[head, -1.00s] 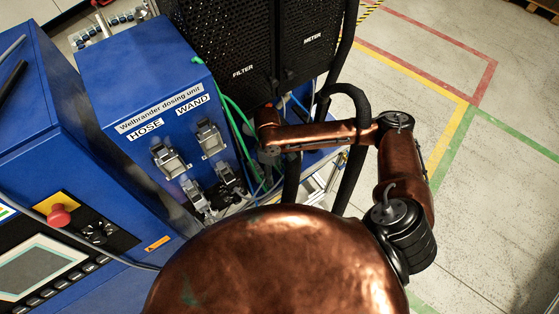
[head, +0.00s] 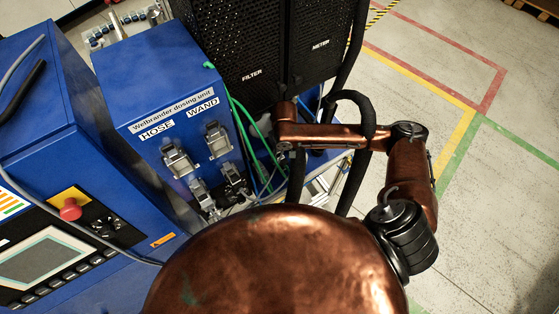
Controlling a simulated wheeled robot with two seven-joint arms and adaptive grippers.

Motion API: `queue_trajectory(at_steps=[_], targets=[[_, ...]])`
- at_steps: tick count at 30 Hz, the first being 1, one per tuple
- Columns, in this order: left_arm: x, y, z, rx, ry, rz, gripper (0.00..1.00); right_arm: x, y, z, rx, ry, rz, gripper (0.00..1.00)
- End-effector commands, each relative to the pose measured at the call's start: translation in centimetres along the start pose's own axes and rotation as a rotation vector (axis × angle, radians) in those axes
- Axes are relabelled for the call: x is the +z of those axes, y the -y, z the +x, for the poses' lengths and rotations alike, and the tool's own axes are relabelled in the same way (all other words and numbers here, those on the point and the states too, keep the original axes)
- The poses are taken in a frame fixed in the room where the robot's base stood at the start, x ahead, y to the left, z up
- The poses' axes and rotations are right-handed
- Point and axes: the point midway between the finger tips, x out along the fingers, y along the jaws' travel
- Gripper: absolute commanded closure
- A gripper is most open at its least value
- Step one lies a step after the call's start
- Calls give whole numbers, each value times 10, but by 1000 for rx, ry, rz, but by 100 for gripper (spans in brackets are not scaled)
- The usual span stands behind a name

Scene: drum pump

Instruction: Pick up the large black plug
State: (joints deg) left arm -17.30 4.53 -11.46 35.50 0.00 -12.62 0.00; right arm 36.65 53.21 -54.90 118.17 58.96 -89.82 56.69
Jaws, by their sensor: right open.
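The blue Welbrander dosing unit (head: 150,88) stands left of centre, with metal-latched connectors under its HOSE and WAND labels. A small dark, plug-like part (head: 234,173) sits at the lower right connector of that panel. I cannot tell for sure whether it is the large black plug. My copper right arm reaches in from the right, and its wrist end is just right of the panel. My right gripper (head: 285,147) is at that end, mostly hidden behind the arm, apart from the panel's connectors. It is open; nothing shows held. My left gripper is not in view.
Black perforated FILTER and METER cabinets (head: 262,50) stand behind the arm. Green hoses (head: 245,125) and thick black hoses (head: 362,112) run close to it. A blue control cabinet with a red button (head: 70,209) is at left. The floor at right is clear.

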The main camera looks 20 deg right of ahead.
Motion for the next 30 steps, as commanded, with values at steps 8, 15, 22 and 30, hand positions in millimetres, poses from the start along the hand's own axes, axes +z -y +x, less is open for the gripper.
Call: queue_trajectory(at_steps=[8, 15, 22, 30], targets=[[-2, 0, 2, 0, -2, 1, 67, -6, 3, 34, -1, 3, -3, 51], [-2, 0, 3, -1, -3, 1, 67, -7, 4, 60, 0, 0, -4, 51], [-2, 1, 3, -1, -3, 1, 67, -7, 4, 62, 0, 0, -4, 51], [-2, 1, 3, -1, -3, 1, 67, -7, 4, 61, 0, 0, -4, 68]])
